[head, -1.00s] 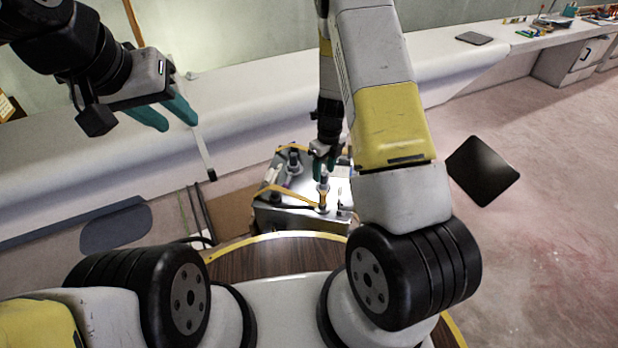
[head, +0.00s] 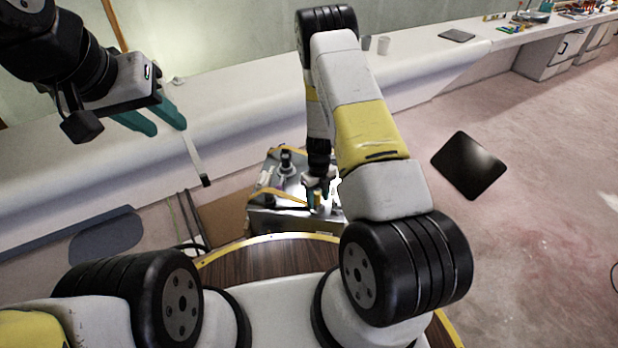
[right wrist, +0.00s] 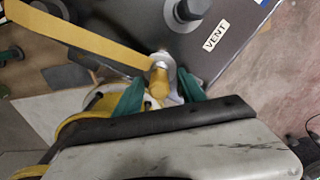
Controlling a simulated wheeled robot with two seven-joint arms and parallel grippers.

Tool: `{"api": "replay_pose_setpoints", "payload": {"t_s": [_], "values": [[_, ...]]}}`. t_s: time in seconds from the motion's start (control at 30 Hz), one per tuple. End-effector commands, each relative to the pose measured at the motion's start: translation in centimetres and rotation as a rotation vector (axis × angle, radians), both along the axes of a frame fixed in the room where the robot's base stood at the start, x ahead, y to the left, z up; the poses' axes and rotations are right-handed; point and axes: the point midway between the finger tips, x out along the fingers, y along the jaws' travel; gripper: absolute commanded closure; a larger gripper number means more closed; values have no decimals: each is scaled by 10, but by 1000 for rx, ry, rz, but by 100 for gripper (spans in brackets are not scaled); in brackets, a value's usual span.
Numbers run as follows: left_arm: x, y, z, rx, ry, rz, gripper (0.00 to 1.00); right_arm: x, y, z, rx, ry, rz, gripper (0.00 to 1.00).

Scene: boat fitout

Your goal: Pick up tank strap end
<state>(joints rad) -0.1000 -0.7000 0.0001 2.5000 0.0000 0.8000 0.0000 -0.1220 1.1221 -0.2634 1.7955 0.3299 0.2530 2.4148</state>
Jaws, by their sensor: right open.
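The metal tank (head: 290,222) stands low in the middle of the head view, with a yellow strap (head: 288,193) across its top. In the right wrist view the strap (right wrist: 85,38) runs from the upper left to the strap end (right wrist: 160,78), a yellow piece with a metal fitting. My right gripper (right wrist: 162,92) is open, its teal fingers on either side of the strap end; whether they touch it I cannot tell. In the head view my right gripper (head: 318,192) is low over the tank and small.
A VENT label (right wrist: 216,34) and a dark round fitting (right wrist: 187,12) are on the tank top near the strap end. A long white ledge (head: 240,100) runs behind the tank. A black panel (head: 469,165) is at the right above open floor.

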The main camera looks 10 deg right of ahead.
Motion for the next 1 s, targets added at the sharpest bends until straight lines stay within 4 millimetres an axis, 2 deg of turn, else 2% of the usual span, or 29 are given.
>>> {"api": "replay_pose_setpoints", "payload": {"t_s": [0.1, 0.13, 0.3, 0.37, 0.77, 1.0], "values": [[0, 0, 0, 0, 0, 0, 64, 0, 0, 0, 0, 0, 1, 53], [0, 0, 0, 0, 0, 0, 64, 0, 0, 0, 0, 0, 1, 57], [0, 0, 0, 0, 0, 0, 64, 0, 0, 1, 0, 0, 1, 90], [0, 0, 0, 0, 0, 0, 64, 0, 0, 1, 0, 0, 1, 100], [0, 0, 0, 0, 0, 0, 64, 0, 0, 3, 0, 0, 1, 100], [0, 0, 0, 0, 0, 0, 64, 1, 1, 25, -1, -4, 2, 100]]}}
